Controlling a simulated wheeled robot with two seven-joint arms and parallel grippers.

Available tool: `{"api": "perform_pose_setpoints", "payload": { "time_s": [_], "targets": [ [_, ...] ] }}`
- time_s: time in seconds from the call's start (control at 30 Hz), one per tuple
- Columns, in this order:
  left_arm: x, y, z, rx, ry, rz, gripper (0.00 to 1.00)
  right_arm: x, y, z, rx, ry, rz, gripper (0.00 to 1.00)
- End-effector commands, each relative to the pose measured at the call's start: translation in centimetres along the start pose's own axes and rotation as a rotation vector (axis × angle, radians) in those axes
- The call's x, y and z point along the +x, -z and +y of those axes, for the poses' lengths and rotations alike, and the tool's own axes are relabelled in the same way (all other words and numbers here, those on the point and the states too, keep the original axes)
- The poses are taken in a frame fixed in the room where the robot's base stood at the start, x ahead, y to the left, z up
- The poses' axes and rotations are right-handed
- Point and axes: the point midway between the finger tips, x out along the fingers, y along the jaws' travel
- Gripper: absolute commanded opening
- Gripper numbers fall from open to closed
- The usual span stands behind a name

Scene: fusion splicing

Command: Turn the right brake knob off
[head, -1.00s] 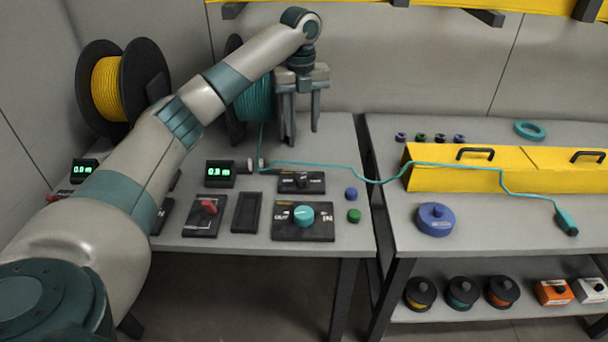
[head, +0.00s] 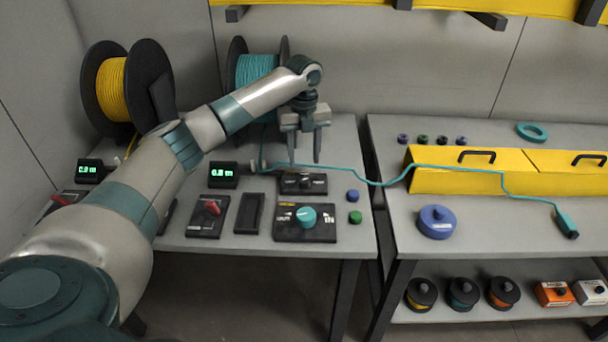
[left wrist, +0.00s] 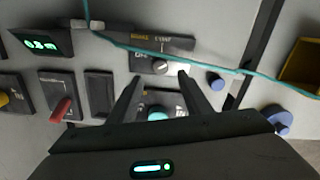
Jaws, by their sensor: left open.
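The right brake panel (head: 291,188) is a small dark box on the left table, in front of the teal spool. Its small dark knob (head: 307,182) sits near the middle. In the left wrist view the knob (left wrist: 160,67) looks pale on top, with lettering beside it. My left gripper (head: 304,161) points down, open and empty, just behind and above the panel. In the left wrist view its fingertips (left wrist: 160,75) stand on either side of the knob in the picture. I cannot tell whether they reach its height. My right gripper is not in view.
A teal cable (head: 345,169) runs from the spool (head: 256,70) past the panel to the yellow cover (head: 455,180). A larger panel with a teal knob (head: 305,216) lies in front. A green-lit display (head: 223,175) stands left. Blue and green buttons (head: 355,217) lie right.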

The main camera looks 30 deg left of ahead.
Motion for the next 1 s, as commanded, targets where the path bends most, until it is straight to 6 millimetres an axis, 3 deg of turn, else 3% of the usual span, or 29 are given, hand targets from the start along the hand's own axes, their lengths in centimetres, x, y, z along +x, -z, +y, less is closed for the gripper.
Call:
{"api": "perform_pose_setpoints", "payload": {
  "time_s": [0.17,0.4,0.6,0.9,1.0],
  "targets": [
    [3.3,0.1,0.1,-0.001,-0.003,0.001,0.45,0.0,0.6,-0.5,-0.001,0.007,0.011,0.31],
    [6.5,0.1,0.0,0.001,-0.002,0.001,0.45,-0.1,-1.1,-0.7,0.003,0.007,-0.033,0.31],
    [7.6,0.0,0.0,0.000,-0.001,-0.001,0.45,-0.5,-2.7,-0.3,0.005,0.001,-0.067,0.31],
    [7.8,0.0,0.0,0.000,-0.001,-0.001,0.45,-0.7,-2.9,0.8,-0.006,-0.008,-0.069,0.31],
    [7.8,0.0,0.0,0.000,-0.001,-0.001,0.23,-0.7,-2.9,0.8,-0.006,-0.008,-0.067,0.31]
  ]
}}
